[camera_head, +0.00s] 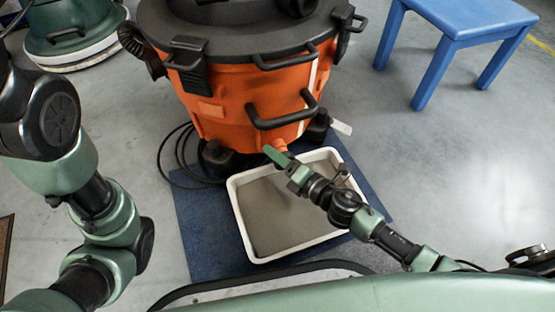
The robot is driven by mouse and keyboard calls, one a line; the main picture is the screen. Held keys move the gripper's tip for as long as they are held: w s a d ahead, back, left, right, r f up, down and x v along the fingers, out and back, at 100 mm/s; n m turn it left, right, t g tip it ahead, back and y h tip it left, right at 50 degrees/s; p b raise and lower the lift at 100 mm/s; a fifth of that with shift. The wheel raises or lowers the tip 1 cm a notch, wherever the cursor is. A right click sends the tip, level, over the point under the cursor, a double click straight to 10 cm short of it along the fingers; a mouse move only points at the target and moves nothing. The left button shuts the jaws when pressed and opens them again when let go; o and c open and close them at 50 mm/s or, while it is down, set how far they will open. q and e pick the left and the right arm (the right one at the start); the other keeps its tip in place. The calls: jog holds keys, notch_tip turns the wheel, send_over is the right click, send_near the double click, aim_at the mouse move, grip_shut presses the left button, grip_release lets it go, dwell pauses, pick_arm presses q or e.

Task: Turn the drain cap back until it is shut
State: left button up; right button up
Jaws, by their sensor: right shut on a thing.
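The orange wet vacuum (228,88) stands on the floor with its low front facing me. A small orange drain outlet (280,145) sticks out at the bottom of its drum. My right gripper (277,157) reaches in from the right and is shut on the drain cap at this outlet. The cap is mostly hidden by the green fingers, so how far it is turned cannot be told. My left arm is at the left of the view, and its gripper is out of frame.
A white tray (239,216) with a grey-brown inside sits below the outlet on a blue mat (196,234). A black cable (163,160) loops left of the vacuum. A blue stool (462,18) stands back right.

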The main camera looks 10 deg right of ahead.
dwell(0.5)
jog(key=o, duration=1.1)
jog(key=p+v, duration=0.2)
jog(key=v, duration=0.5)
jog(key=shift+s+d, duration=0.25)
jog(key=shift+s, duration=0.05)
